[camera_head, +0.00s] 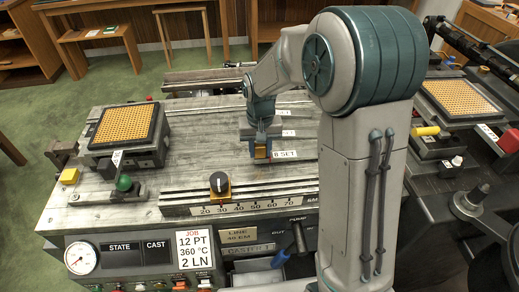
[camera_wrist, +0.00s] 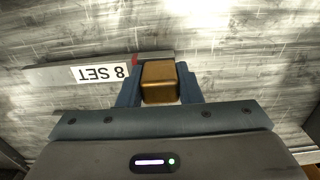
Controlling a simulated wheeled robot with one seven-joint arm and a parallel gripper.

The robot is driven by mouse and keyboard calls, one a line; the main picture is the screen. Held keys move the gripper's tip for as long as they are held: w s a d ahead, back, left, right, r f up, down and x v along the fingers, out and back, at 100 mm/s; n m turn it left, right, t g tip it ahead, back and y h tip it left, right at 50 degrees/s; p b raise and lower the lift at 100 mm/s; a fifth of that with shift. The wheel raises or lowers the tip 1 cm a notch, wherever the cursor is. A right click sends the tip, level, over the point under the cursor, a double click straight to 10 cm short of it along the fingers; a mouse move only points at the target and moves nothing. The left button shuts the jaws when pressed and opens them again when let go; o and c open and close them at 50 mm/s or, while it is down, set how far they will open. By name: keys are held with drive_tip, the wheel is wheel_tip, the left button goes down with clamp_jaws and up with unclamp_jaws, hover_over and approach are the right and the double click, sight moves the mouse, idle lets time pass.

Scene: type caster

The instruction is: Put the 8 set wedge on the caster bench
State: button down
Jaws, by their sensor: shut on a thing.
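My gripper (camera_head: 262,152) points down over the middle of the caster bench (camera_head: 215,130). In the wrist view my gripper (camera_wrist: 160,92) is shut on a brass-coloured block at the end of a flat grey strip, the 8 set wedge (camera_wrist: 60,78). The strip reaches left from the jaws and carries a white label reading 8 SET, upside down in that view. In the head view the 8 SET label on the wedge (camera_head: 285,155) shows just right of the jaws. The wedge is at or close above the bench top; I cannot tell whether it touches.
A scale rail with a black knob (camera_head: 220,183) runs along the bench front. A tray of orange matrices (camera_head: 127,124) stands at the left, near a green-knobbed lever (camera_head: 124,183). Other white labels lie behind the gripper. My arm hides the right part of the bench.

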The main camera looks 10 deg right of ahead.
drive_tip(key=shift+f, duration=0.55)
drive_tip(key=c, duration=1)
unclamp_jaws()
drive_tip(key=shift+c, duration=0.2)
wheel_tip(320, 180, up, 11)
drive_tip(key=shift+f, duration=0.1)
drive_tip(key=shift+s+r, duration=0.1)
drive_tip(key=shift+r, duration=0.55)
drive_tip(key=s+d+t, duration=0.1)
drive_tip(key=s+d, duration=0.3)
drive_tip(key=s, duration=0.6)
drive_tip(key=s+d+t, duration=0.2)
drive_tip(key=s+d, duration=0.2)
drive_tip(key=s, duration=0.6)
drive_tip(key=shift+s+f, duration=0.2)
drive_tip(key=shift+f, duration=0.1)
